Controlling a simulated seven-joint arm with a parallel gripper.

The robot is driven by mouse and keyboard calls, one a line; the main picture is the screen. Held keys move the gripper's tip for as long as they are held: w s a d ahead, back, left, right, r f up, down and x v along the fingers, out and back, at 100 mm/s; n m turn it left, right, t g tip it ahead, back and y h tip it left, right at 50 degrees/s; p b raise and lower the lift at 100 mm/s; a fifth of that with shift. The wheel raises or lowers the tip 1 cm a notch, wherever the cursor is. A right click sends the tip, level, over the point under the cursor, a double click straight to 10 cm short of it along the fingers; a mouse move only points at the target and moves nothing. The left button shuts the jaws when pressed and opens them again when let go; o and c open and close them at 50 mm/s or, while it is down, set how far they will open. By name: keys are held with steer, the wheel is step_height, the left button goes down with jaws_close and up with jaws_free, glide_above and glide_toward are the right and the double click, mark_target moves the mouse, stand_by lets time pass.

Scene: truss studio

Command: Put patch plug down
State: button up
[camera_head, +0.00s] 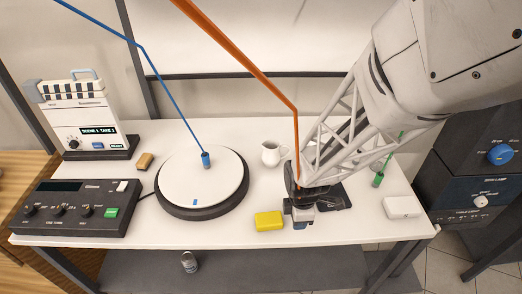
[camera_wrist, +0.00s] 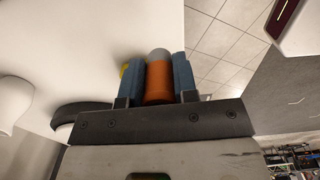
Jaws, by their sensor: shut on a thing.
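My gripper (camera_head: 302,214) is over the front right of the white table (camera_head: 345,226). In the wrist view its two blue-grey fingers (camera_wrist: 158,82) are shut on an orange patch plug (camera_wrist: 158,84) with a grey end. In the head view the gripper hides the plug, and an orange cable (camera_head: 297,140) runs down to it from above. I cannot tell whether the plug touches the table. A blue plug (camera_head: 206,161) with a blue cable stands on the round white turntable (camera_head: 185,192). A green plug (camera_head: 378,180) stands at the right.
A yellow block (camera_head: 269,222) lies just left of my gripper, near the front edge. A white jug (camera_head: 270,153) stands behind it. A white box (camera_head: 402,207) is at the right. A control box (camera_head: 75,208) and a clapperboard device (camera_head: 85,115) fill the left side.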

steer(key=shift+w, duration=0.1)
steer(key=w+a+r+n, duration=0.1)
steer(key=w+a, duration=0.3)
steer(key=a, duration=0.5)
steer(key=w+a+r, duration=0.3)
steer(key=w+a, duration=0.2)
steer(key=a, duration=0.5)
steer(key=w+a+r+n, duration=0.1)
steer(key=w+a+r, duration=0.1)
steer(key=w+a, duration=0.3)
steer(key=shift+a+n, duration=0.3)
steer(key=shift+a, duration=2.1)
glide_above(187, 159)
steer(key=shift+f, duration=0.7)
steer(key=shift+s+f, duration=0.1)
steer(key=shift+f, duration=1.65)
steer(key=shift+f, duration=0.15)
